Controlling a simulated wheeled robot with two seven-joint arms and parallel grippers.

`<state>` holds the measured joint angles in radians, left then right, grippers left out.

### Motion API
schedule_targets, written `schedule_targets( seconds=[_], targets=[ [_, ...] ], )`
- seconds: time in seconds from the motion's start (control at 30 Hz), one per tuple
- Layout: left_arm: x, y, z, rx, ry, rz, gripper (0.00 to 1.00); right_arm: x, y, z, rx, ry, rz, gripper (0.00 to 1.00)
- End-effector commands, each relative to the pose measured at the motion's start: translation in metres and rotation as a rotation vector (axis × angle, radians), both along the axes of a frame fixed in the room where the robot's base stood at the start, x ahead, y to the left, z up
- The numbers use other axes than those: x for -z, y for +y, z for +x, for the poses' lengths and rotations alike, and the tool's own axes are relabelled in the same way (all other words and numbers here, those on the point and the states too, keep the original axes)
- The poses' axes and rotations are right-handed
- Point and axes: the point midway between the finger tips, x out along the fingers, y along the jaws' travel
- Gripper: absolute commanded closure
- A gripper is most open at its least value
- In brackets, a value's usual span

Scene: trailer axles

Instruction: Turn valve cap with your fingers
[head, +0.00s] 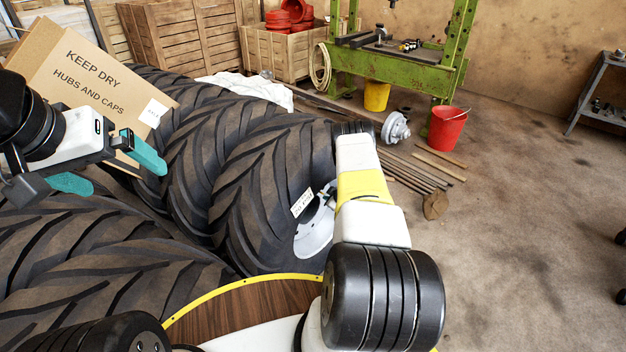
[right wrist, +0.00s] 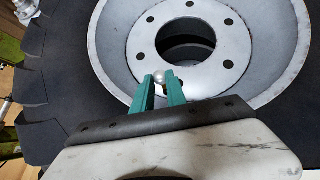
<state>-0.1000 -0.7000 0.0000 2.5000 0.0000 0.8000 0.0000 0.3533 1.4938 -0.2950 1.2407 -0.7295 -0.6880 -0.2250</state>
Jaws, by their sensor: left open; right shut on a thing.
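In the right wrist view, my right gripper (right wrist: 163,82) has its green fingers closed on a small silvery valve cap (right wrist: 159,75). The cap sits between the fingertips, in front of the grey wheel rim (right wrist: 110,45). The rim has a ring of bolt holes and a dark centre hole. In the head view the rim (head: 313,238) shows at the side of a large tyre (head: 268,190), and my right arm hides the right gripper and the cap. My left gripper (head: 112,168) is open and empty at the left, with its teal fingers apart, in front of a cardboard box.
The cardboard box (head: 75,62) marked "KEEP DRY HUBS AND CAPS" leans behind my left gripper. More large tyres (head: 80,265) fill the left. A green press frame (head: 395,65), a red bucket (head: 447,128) and steel bars (head: 410,170) are farther back.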

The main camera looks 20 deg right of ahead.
Motion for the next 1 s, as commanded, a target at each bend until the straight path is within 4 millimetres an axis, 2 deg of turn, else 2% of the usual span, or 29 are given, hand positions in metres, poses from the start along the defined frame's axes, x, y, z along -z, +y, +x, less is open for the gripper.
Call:
schedule_targets(
  seconds=[0.23,0.37,1.0],
  targets=[
    [0.000,0.000,0.000,0.000,0.000,0.000,0.00,0.005,0.006,-0.003,-0.003,-0.101,-0.178,1.00],
    [0.000,0.000,0.000,0.000,0.000,0.000,0.00,0.002,0.002,-0.003,0.000,-0.101,-0.169,1.00],
    [0.000,0.000,0.000,0.000,0.000,0.000,0.00,0.002,-0.014,-0.031,0.001,-0.097,-0.168,1.00]
  ],
)
